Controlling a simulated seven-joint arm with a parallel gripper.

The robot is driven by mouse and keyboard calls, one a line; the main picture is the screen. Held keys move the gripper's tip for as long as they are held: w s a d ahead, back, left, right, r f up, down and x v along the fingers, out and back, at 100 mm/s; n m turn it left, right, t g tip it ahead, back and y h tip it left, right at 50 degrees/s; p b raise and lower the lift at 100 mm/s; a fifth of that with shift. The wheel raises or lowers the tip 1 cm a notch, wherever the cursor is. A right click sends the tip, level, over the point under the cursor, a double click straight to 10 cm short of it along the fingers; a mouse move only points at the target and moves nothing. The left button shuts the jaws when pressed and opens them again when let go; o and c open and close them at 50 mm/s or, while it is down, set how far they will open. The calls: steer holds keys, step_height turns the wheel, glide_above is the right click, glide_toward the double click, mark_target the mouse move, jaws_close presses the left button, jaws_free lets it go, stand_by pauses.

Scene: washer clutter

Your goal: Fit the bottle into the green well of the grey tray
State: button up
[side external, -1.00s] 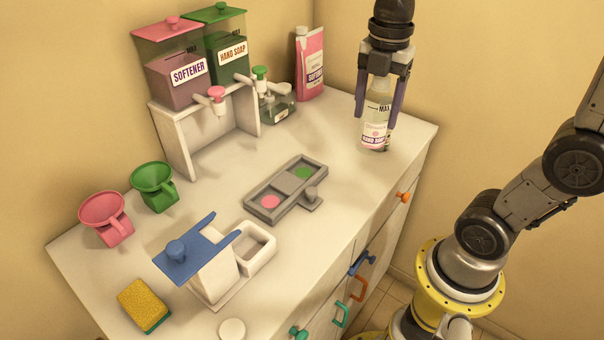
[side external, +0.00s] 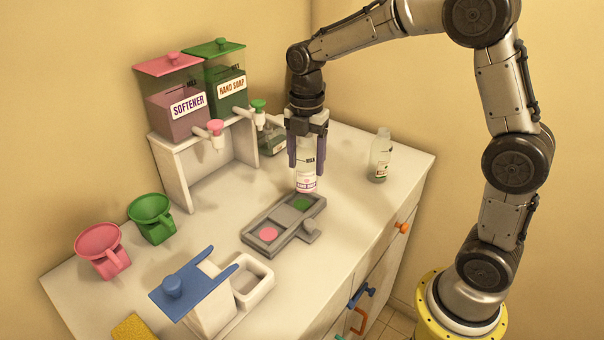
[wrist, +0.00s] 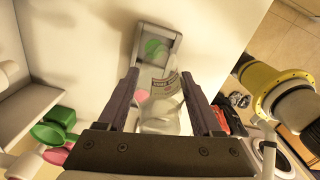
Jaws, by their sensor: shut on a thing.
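My gripper (side external: 307,157) is shut on a clear bottle (side external: 307,178) with a white hand soap label. The bottle hangs upright between the fingers; it also shows in the wrist view (wrist: 165,112). The grey tray (side external: 262,225) lies on the counter with a pink-floored well (side external: 267,234) and a green well (side external: 301,204). In the side view the bottle's base appears at the tray's far end, just behind the green disc. The green disc is uncovered in both views. I cannot tell the gap between base and tray.
A second clear bottle (side external: 380,158) stands to the right on the counter. The dispenser stand (side external: 176,172) is behind left. Pink (side external: 102,250) and green (side external: 151,218) cups, a blue-topped stand (side external: 207,288) and a white bin (side external: 251,284) are left and in front.

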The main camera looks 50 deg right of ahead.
mark_target(302, 174)
steer(key=f, duration=0.1)
steer(key=w+f, duration=0.1)
steer(key=f, duration=0.1)
steer(key=shift+f, duration=0.7)
steer(key=shift+f, duration=0.15)
steer(key=o, duration=1.4)
steer(key=shift+c, duration=0.2)
